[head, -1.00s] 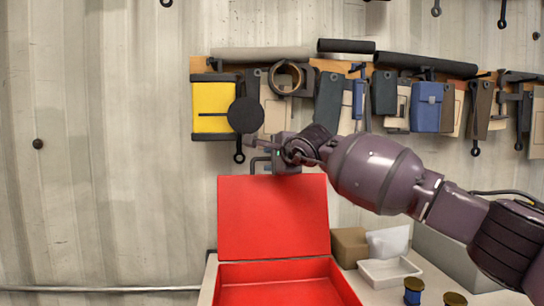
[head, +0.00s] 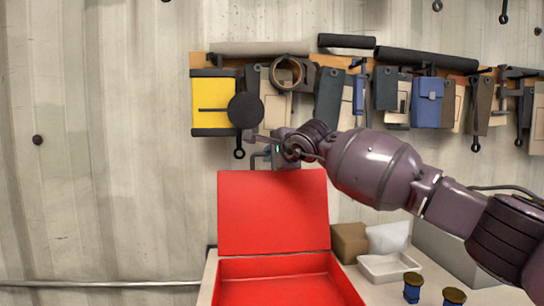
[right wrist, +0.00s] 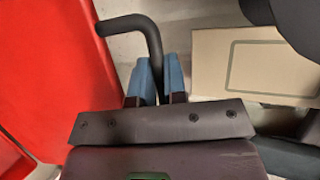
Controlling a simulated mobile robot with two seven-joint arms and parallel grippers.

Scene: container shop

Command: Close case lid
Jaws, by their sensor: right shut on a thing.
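The red case (head: 285,266) stands on a pale table with its lid (head: 273,212) raised, nearly upright, at the back. The inside of the case that shows is empty. A dark bent bar (right wrist: 150,28) comes off the lid's edge; the lid also shows in the right wrist view (right wrist: 45,70). My right gripper (right wrist: 160,82) has its blue fingers shut around this bar, just above the lid's top edge in the head view (head: 264,158). My left gripper is not in view.
A brown box (head: 349,243), a white tray (head: 389,267) and blue spools (head: 412,287) stand right of the case. Behind the lid, a wall rack holds a yellow case (head: 212,103), a blue box (head: 428,103) and other hanging items, close to my right gripper.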

